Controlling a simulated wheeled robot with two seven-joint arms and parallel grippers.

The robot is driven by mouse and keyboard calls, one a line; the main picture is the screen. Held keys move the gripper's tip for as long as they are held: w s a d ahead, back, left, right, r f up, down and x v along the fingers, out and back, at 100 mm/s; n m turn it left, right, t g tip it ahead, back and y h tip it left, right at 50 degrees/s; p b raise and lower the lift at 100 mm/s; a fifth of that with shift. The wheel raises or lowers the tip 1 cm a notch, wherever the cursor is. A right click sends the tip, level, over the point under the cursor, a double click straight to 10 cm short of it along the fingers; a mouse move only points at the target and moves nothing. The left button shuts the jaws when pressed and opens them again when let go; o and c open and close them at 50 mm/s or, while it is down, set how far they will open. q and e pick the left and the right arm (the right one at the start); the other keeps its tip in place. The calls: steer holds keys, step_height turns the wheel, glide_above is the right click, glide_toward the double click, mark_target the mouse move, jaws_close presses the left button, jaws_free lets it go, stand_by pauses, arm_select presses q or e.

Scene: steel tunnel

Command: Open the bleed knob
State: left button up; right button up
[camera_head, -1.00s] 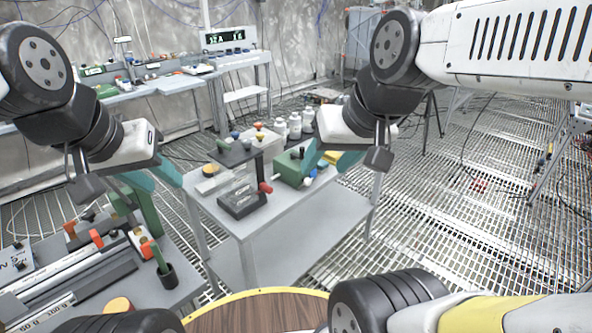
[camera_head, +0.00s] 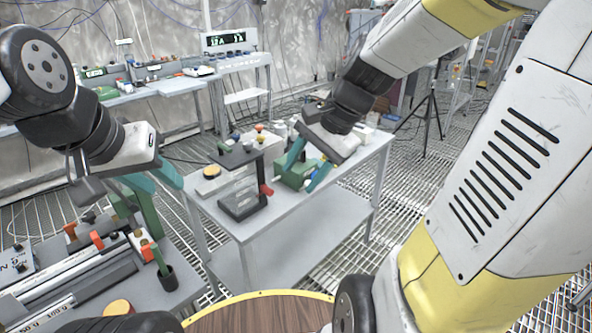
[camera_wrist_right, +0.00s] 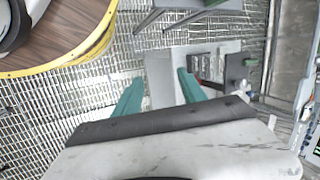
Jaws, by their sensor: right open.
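A bench device with a dark base, clear body and dark top plate (camera_head: 238,156) stands on the grey table. A red knob (camera_head: 266,190) sticks out of its right side; small coloured knobs sit around its top. I cannot tell for sure which is the bleed knob. My right gripper (camera_head: 296,180) is open and empty, over the green box area right of the red knob. In the right wrist view its teal fingers (camera_wrist_right: 160,94) are apart, with the device (camera_wrist_right: 236,74) to their right. My left gripper (camera_head: 165,188) hangs at the left with its fingers apart, seemingly empty.
The green box (camera_head: 292,172) stands on the grey table (camera_head: 275,225), partly hidden by my right gripper. A lower left table holds rails with orange parts (camera_head: 97,241) and a dark cup (camera_head: 168,277). A round wooden top (camera_head: 260,312) is in front. The grey table's front is clear.

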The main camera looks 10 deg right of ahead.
steer(key=w+f+m+g+y, duration=0.1)
steer(key=w+f+m+y, duration=0.3)
steer(key=w+f+m, duration=0.65)
steer(key=m+t+y, duration=0.2)
steer(key=m+t, duration=1.1)
steer(key=m, duration=2.1)
glide_toward(307, 183)
steer(key=f+x, duration=0.1)
steer(key=x, duration=0.6)
steer(key=shift+w+d, duration=0.2)
steer(key=shift+w, duration=0.3)
steer(key=shift+c, duration=0.2)
jaws_close()
